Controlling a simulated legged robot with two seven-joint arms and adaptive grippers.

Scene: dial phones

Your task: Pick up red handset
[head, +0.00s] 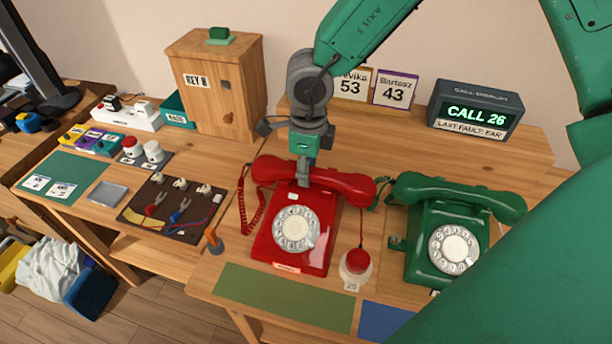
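The red handset (343,186) lies across the top of the red dial phone (318,250). It appears to rest on its cradle. My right gripper (303,178) comes down from above over the middle of the handset, its narrow fingers overlapping the grip. The wrist and fingers cover part of the handset, so I cannot tell whether the fingers are closed around it or only in front of it. A coiled red cord (250,205) hangs at the phone's left. My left gripper is not in view.
A green dial phone (420,245) stands close on the right. A red button (356,262) sits between the phones. A call display (475,110) stands behind, reading "CALL 26". A wooden key cabinet (240,90) and a tool board (172,215) are at left. A green mat (285,298) lies in front.

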